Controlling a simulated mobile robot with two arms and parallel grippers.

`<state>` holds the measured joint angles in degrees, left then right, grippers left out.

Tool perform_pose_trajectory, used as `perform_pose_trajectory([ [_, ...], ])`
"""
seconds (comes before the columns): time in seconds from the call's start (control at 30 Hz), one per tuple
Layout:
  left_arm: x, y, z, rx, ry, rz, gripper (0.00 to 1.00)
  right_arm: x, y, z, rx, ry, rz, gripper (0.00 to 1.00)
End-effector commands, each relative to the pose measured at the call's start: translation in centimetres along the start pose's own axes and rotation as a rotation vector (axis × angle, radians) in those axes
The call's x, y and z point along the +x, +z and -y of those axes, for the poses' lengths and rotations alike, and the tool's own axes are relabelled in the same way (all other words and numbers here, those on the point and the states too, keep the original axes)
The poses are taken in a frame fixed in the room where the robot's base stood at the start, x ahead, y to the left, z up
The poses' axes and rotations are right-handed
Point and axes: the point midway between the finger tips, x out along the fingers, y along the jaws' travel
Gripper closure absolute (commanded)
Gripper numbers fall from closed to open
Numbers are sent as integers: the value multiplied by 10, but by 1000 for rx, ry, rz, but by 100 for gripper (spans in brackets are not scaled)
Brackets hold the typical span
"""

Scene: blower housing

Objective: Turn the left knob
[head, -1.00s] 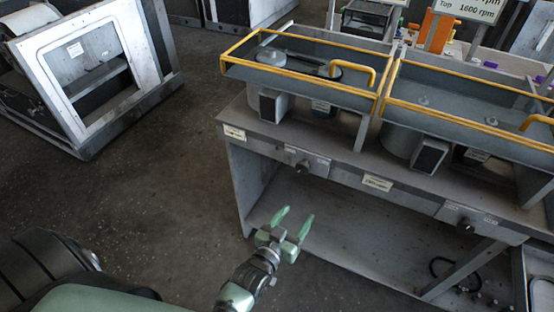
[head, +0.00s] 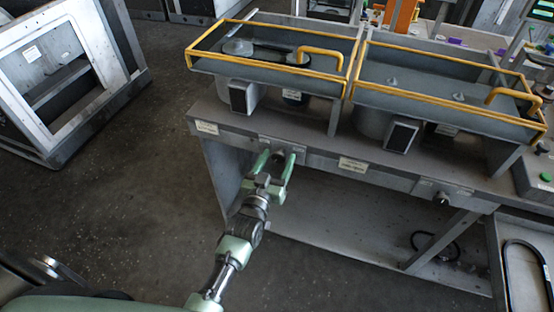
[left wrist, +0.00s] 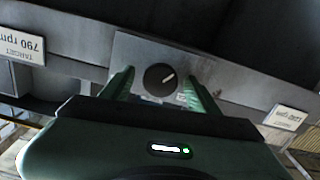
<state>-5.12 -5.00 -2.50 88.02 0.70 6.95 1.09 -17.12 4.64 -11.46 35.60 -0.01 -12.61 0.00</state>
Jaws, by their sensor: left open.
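The left knob (left wrist: 160,79) is a round dark dial with a white pointer line on a grey panel; in the left wrist view the line points to the upper right. In the head view the knob (head: 279,153) is small and partly masked by the fingers. My left gripper (head: 275,159) is open, its green fingers reaching up to the bench's front panel. In the left wrist view the fingers (left wrist: 158,75) stand on either side of the knob, with gaps visible; contact cannot be seen. My right gripper is not in view.
A second knob (head: 441,197) sits farther right on the bench front (head: 320,161). Labels flank the left knob, one reading "TARGET 790 rpm" (left wrist: 27,46). Yellow-railed blower housings (head: 290,75) stand above. The floor (head: 130,190) at left is clear.

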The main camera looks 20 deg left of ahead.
Motion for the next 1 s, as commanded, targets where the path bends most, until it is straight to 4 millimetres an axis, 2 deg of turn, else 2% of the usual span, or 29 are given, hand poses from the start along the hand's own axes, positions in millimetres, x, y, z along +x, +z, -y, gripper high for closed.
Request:
perform_pose_trajectory([
  [0.1,0,0,0,0,0,1,40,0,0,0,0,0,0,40],
  [0.13,0,0,0,0,0,1,42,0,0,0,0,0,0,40],
  [0.33,0,0,0,0,0,1,98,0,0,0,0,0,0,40],
  [0.37,0,0,0,0,0,1,100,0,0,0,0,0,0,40],
  [0.47,0,-1,0,35,-1,1,100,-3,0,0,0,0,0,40],
  [0.67,0,0,0,231,-1,2,100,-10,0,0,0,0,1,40],
  [0.93,0,1,0,246,0,1,100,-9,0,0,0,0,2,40],
  [0.97,0,1,0,246,0,1,56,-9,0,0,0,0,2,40],
  [1.0,0,1,0,245,0,1,45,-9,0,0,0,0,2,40],
])
